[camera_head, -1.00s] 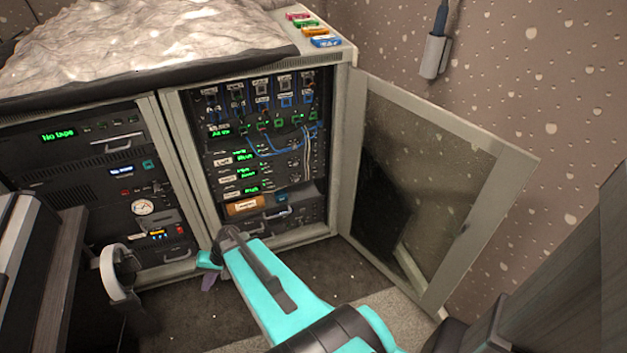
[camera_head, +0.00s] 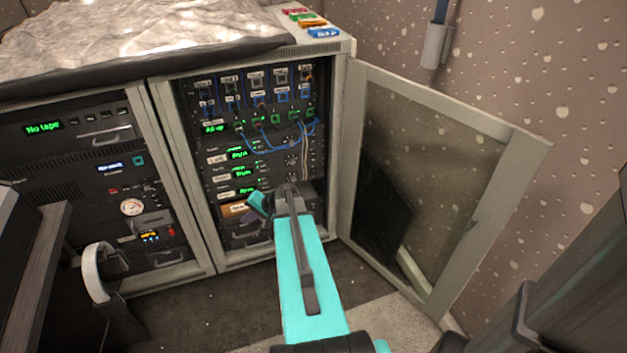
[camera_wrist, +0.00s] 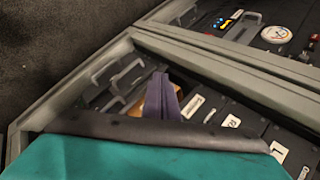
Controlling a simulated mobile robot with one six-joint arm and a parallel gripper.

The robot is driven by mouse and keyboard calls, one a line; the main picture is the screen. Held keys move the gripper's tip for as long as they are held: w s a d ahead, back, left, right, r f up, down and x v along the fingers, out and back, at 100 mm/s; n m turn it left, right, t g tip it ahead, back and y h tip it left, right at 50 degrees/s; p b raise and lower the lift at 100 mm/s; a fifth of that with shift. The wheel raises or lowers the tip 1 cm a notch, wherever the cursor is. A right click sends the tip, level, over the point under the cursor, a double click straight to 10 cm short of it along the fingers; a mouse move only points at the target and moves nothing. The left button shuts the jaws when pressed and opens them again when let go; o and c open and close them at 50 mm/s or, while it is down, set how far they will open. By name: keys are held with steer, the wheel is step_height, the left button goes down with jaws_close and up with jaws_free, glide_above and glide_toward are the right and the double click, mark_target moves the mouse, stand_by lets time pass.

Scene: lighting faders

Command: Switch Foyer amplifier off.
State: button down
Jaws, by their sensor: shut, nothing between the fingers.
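The open rack cabinet holds a stack of amplifier units with white labels and green displays in the head view. The top labelled amplifier (camera_head: 238,155), the middle one (camera_head: 243,172) and the lowest one (camera_head: 247,190) all have lit displays. I cannot read clearly which label says Foyer. In the wrist view, white labels (camera_wrist: 193,106) run down the rack front at a slant. My gripper (camera_wrist: 163,80) is shut and empty, its purple fingers in front of the lower rack, near a brown panel (camera_wrist: 150,100). My wrist hides part of the lower rack in the head view.
The cabinet's mesh door (camera_head: 430,190) stands open at the right. Blue cables (camera_head: 265,150) loop above the amplifiers. Another rack with a "No tape" display (camera_head: 43,127) and a round gauge (camera_head: 132,207) stands at the left. Drawer-like handles (camera_wrist: 125,75) sit low in the open rack.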

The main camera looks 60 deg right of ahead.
mark_target(313, 172)
steer(key=s+d+r+m+h+b, duration=0.1)
steer(key=s+d+m+h+b, duration=0.1)
steer(key=s+d, duration=0.7)
steer(key=s+d+r+m+t+h+b, duration=0.1)
steer(key=s+d+m+h+b, duration=0.1)
steer(key=s+d+b, duration=0.3)
steer(key=s+d+h, duration=0.1)
steer(key=s+d, duration=0.3)
steer(key=d, duration=0.7)
steer(key=shift+r+m, duration=0.3)
steer(key=shift+d, duration=0.1)
steer(key=w+d+f, duration=0.1)
steer(key=w+d, duration=0.4)
steer(key=w, duration=0.2)
steer(key=shift+w+d+f, duration=0.1)
steer(key=shift+w+d, duration=0.35)
steer(key=shift+w, duration=0.15)
stand_by(2.2)
steer(key=shift+s+a, duration=0.1)
steer(key=shift+s, duration=0.05)
steer(key=shift+s+a, duration=0.3)
steer(key=shift+s, duration=0.1)
steer(key=shift+s+a, duration=0.1)
stand_by(0.5)
